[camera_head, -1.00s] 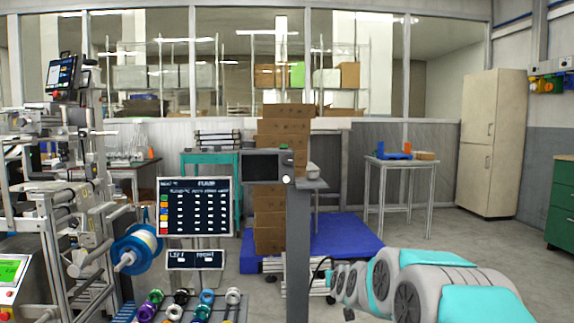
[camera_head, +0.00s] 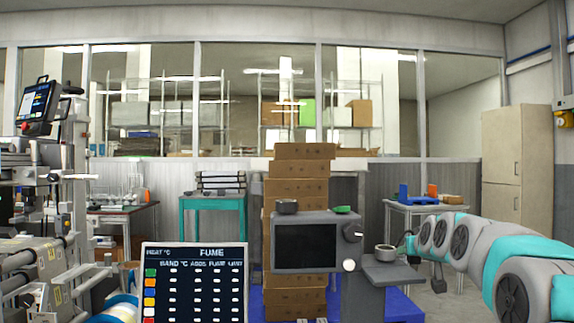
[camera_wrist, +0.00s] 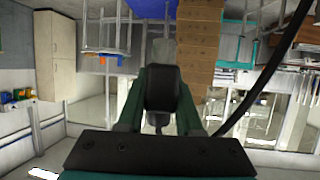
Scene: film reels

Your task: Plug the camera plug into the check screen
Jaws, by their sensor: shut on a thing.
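The check screen (camera_head: 305,246) is a grey box with a dark display on a grey post, near the middle of the head view. A white knob and a round dark fitting sit on its right side; I cannot tell which part is the socket. My gripper (camera_wrist: 162,98) is shut on the camera plug (camera_wrist: 163,87), a dark block between the green fingers in the wrist view. A black cable (camera_wrist: 246,97) curves away at the right there. In the head view my arm reaches in from the right, its end right of the screen and apart from it; the plug is not clear there.
A small grey shelf (camera_head: 394,271) with a round grey ring (camera_head: 386,253) sits right of the screen, close to my arm's end. A black chart board (camera_head: 194,284) stands left. Stacked cardboard boxes (camera_head: 298,187) are behind the screen. Machinery fills the far left.

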